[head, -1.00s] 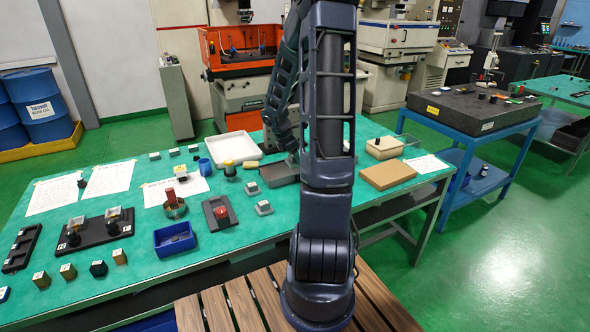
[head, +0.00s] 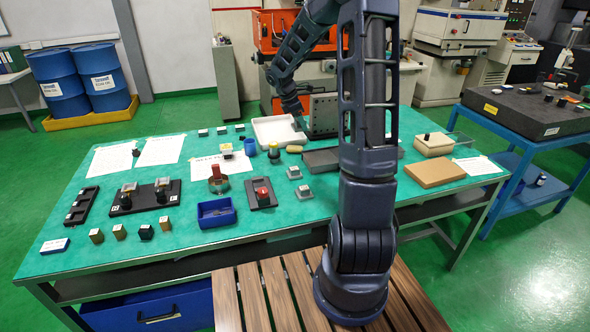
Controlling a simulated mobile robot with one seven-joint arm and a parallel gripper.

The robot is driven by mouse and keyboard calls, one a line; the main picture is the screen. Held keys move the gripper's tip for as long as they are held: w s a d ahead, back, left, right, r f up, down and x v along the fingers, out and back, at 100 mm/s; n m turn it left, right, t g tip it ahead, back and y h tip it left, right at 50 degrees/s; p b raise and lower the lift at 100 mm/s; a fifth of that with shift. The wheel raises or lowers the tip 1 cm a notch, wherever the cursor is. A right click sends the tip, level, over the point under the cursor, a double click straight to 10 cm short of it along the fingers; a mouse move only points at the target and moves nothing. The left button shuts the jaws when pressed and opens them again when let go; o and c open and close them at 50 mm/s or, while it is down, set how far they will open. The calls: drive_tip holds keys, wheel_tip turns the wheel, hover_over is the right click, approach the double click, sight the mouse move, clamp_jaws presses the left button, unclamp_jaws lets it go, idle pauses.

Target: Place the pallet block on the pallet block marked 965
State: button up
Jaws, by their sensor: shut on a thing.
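My gripper (head: 301,123) is at the far side of the table, by the right edge of the white tray. It is small and dark here, and the thing between its jaws cannot be made out. Two small grey blocks with pale tops, a nearer block (head: 303,192) and a farther block (head: 293,173), stand right of the board with the red part. Three similar blocks, a left one (head: 203,133), a middle one (head: 221,130) and a right one (head: 240,127), stand in a row at the back. The marking 965 is not legible on any block.
The green table (head: 75,210) also holds a white tray (head: 270,140), a dark flat tray (head: 322,166), a blue bin (head: 216,217), a board with a red part (head: 261,204), a brown box (head: 434,173) and an upright grey plate (head: 323,113). Several small blocks line the front left.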

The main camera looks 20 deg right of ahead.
sight(294, 168)
drive_tip(key=shift+w+a+r, duration=0.1)
drive_tip(key=shift+w+a, duration=0.1)
drive_tip(key=shift+a, duration=0.35)
drive_tip(key=shift+w+a+r, duration=0.1)
drive_tip(key=shift+w+a, duration=0.1)
drive_tip(key=shift+a, duration=0.3)
drive_tip(key=shift+a+f, duration=0.1)
drive_tip(key=shift+f, duration=0.25)
wheel_tip(294, 168, down, 19)
drive_tip(key=shift+f, duration=0.1)
drive_tip(key=o, duration=1.3)
drive_tip(key=shift+f, duration=0.1)
